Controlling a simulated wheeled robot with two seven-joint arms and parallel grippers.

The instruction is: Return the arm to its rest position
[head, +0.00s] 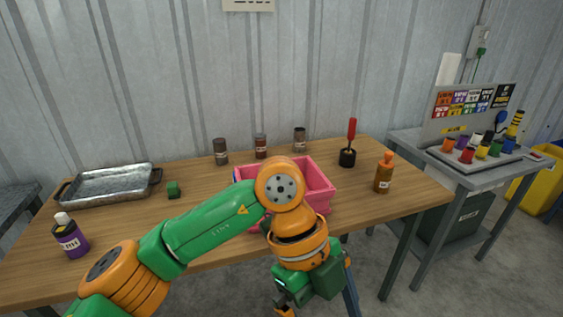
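My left arm, green and orange, reaches in from the lower left and bends down in front of the table (400,203). Its wrist hangs in front of the table's front edge. My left gripper (285,311) points down at the bottom edge of the head view. Only a small part of it shows, so I cannot tell whether it is open or holds anything. My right arm and gripper are not in view.
A pink bin (318,181) stands behind my arm, partly hidden. A control panel (478,148) stands at right.

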